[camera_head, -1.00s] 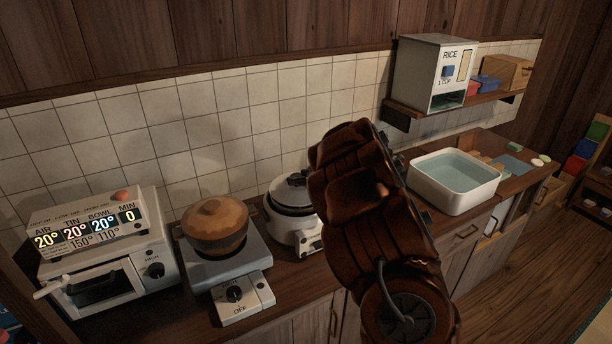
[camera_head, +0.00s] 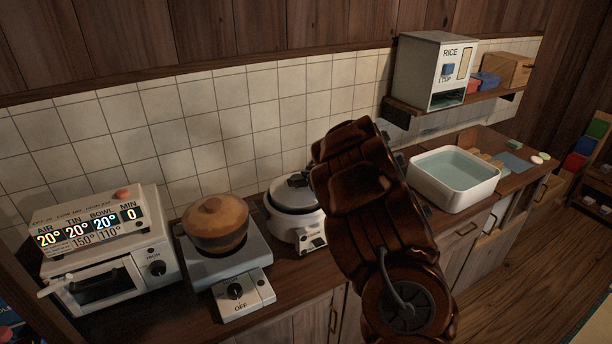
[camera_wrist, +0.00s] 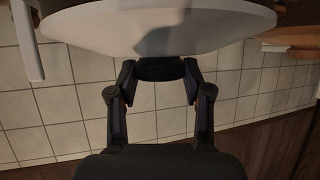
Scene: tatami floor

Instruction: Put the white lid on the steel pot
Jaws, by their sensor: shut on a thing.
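A white round lid (camera_wrist: 160,30) fills the top of the wrist view, seen close up at its edge. My gripper (camera_wrist: 160,70) is shut on the dark knob at the lid's middle. In the head view my arm hides the gripper and the lid. I cannot clearly pick out the steel pot. A white round cooker with a grey top (camera_head: 296,212) stands just left of my arm, partly hidden by it. What lies directly under the lid is hidden, so I cannot tell whether the lid touches anything.
A brown lidded pot (camera_head: 216,224) stands on a grey hot plate (camera_head: 262,291), with a toaster oven (camera_head: 105,275) to its left. A white water basin (camera_head: 455,197) is right of my arm. A rice dispenser (camera_head: 421,70) sits on the wall shelf (camera_head: 400,110) above.

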